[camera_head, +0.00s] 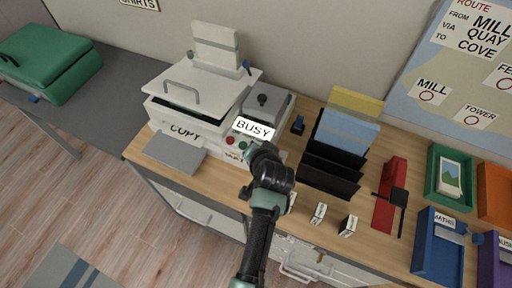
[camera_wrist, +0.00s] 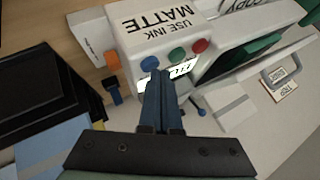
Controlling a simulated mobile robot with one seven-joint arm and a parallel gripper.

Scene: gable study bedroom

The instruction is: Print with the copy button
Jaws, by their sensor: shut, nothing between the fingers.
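The copier (camera_head: 215,130) stands on the wooden desk with COPY on its front; its white lid (camera_head: 205,88) sits tilted, with a dark and green gap under it. A white BUSY sign (camera_head: 254,128) shows at its right end. In the wrist view the copier's end carries a "USE INK MATTE" label (camera_wrist: 160,20) and a row of blue (camera_wrist: 149,63), green (camera_wrist: 177,53) and red (camera_wrist: 200,45) buttons. My gripper (camera_wrist: 161,75) is shut and empty, its tips in front of a bright panel (camera_wrist: 184,69) below the buttons. I cannot tell whether they touch anything.
A black file rack (camera_head: 330,160) with blue and yellow folders stands right of the copier. A red stand (camera_head: 390,195), small white labelled blocks (camera_head: 319,213) and coloured trays (camera_head: 440,240) lie farther right. A grey panel (camera_head: 175,153) juts out at the copier's front.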

